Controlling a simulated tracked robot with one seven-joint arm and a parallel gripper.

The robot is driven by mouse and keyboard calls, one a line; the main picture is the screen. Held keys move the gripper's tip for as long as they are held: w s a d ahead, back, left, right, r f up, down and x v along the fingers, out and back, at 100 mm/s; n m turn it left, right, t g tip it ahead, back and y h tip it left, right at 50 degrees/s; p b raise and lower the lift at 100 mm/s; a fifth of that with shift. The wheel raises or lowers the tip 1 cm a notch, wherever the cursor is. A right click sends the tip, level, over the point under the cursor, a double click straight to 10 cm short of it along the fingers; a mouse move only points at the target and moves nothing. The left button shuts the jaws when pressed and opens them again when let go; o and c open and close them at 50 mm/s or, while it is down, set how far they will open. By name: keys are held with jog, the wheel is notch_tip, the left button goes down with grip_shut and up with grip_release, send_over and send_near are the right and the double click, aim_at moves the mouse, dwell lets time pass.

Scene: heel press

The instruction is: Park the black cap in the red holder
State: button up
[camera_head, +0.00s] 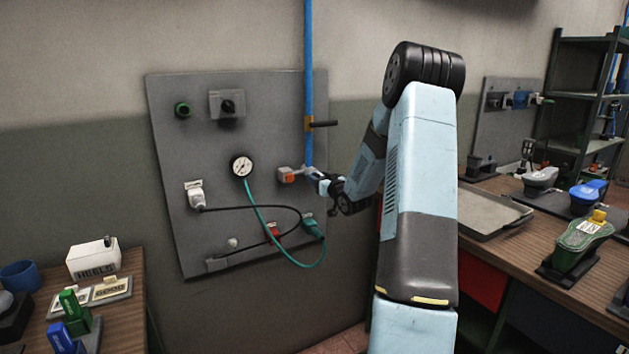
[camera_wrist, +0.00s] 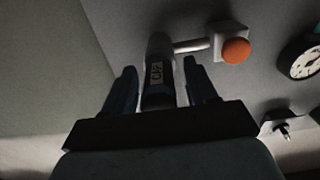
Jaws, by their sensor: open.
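In the wrist view, a dark cylinder with a small tan label, apparently the black cap (camera_wrist: 157,90), sits between the fingers of my gripper (camera_wrist: 159,66). The fingers stand open on both sides, with narrow gaps. The cylinder's far end meets a grey fitting, with a pale bar to a white block carrying an orange knob (camera_wrist: 236,50). In the head view, my gripper (camera_head: 316,179) is at the wall panel, just right of the orange-fronted block (camera_head: 287,175); the cap cannot be made out there. The red holder (camera_head: 273,231) appears low on the panel, partly behind a cable.
The grey panel (camera_head: 180,130) carries a gauge (camera_head: 243,166), a black plug in a white socket (camera_head: 197,197), a green plug (camera_head: 314,229) and hanging cables. A blue pipe (camera_head: 309,80) with a black-handled valve runs down above my gripper. Benches with objects stand left and right.

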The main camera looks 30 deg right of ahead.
grip_shut()
dwell(0.4)
jog(key=shift+s, duration=0.2)
jog(key=shift+s+d, duration=0.15)
jog(key=shift+s, duration=2.65)
jog(key=shift+s, duration=0.25)
jog(key=a+f, duration=0.8)
jog(key=f, duration=0.4)
jog(key=a+f, duration=0.8)
jog(key=f, duration=0.4)
jog(key=shift+s, duration=0.25)
dwell(1.5)
